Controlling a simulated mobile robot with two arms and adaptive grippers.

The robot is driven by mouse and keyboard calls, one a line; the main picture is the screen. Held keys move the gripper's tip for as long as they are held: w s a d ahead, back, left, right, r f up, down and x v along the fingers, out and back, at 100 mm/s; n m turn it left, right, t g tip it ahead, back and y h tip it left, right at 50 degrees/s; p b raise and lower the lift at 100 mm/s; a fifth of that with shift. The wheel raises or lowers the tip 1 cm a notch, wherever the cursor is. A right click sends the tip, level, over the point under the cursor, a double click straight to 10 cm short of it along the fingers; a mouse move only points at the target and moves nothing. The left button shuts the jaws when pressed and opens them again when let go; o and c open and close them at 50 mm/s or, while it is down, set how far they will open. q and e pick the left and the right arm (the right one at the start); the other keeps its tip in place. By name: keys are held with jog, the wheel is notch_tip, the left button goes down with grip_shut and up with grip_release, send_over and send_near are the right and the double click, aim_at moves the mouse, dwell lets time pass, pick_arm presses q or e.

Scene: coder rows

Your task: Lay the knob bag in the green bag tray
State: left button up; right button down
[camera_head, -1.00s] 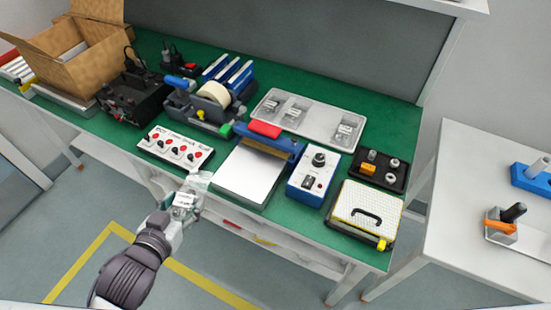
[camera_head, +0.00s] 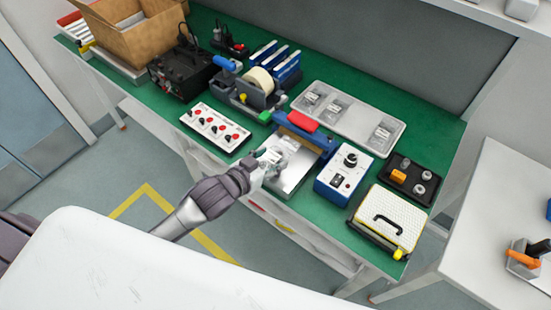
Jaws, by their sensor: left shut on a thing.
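My left gripper (camera_head: 268,160) is shut on a small clear bag (camera_head: 287,148) with a pale label; I take it for the knob bag. The bag is over the sealer's silver plate (camera_head: 292,176); whether it touches the plate I cannot tell. The gripper hides part of the bag, and its contents are too small to make out. I cannot pick out a green tray. A pale grey tray (camera_head: 360,125) holding clear labelled bags lies behind the sealer on the green bench top. My right gripper is not in view.
The blue sealer (camera_head: 312,140) with a red top part stands beside the bag. A white knob panel (camera_head: 214,128) is to its left, a blue-and-white control box (camera_head: 343,175) to its right. A yellow-edged case (camera_head: 386,218) and black parts tray (camera_head: 409,180) lie farther right.

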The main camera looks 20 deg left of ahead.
aim_at(275, 162)
pick_arm(q)
jog(key=shift+w+d, duration=0.2)
jog(key=shift+w, duration=0.3)
jog(key=shift+w+d, duration=0.15)
jog(key=shift+w, duration=0.35)
jog(key=shift+f, duration=1.8)
jog(key=shift+f, duration=0.1)
jog(key=o, duration=1.3)
jog(key=shift+s, duration=0.15)
jog(key=v, duration=1.2)
jog(key=shift+r, duration=0.2)
